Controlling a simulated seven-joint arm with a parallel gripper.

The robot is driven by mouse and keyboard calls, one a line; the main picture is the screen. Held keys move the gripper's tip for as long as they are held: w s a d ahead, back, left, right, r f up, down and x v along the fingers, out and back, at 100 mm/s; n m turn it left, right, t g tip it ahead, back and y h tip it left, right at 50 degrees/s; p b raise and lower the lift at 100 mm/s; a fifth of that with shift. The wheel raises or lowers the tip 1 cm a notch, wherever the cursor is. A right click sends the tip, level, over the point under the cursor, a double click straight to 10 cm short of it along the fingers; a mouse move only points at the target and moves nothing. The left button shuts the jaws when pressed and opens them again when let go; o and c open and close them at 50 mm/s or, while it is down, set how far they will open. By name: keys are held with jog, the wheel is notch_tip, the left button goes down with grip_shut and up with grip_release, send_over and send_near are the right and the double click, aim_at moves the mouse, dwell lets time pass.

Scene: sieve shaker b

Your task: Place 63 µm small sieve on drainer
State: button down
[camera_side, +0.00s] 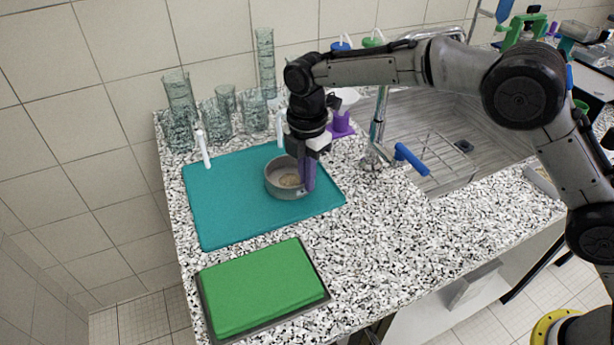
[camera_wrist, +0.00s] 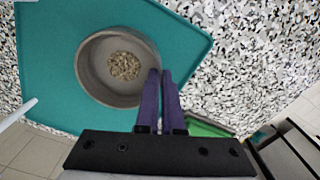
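A round grey sieve (camera_side: 284,191) with a tan, grainy heap in its middle is over the right part of the teal mat (camera_side: 218,208). It also shows in the wrist view (camera_wrist: 92,82). No size label is readable. My gripper (camera_side: 307,186) points down at the sieve's right side. Its purple fingers (camera_wrist: 160,76) are close together, straddling the sieve's wall, one inside and one outside. The gripped rim is partly hidden. I cannot tell whether the sieve touches the mat. Which surface is the drainer is not marked; a green pad (camera_side: 262,285) lies in a dark tray in front.
Glass beakers and a tall cylinder (camera_side: 265,62) stand at the back left. Two white upright pegs (camera_side: 203,149) are by the teal mat. A purple stand (camera_side: 340,126), tap (camera_side: 377,120) and sink (camera_side: 453,130) are to the right. The speckled counter (camera_side: 390,240) at front right is clear.

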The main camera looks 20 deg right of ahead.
jog(key=shift+f, duration=0.1)
jog(key=c, duration=1.1)
grip_release()
jog(key=shift+o, duration=0.2)
notch_tip(320, 180, up, 12)
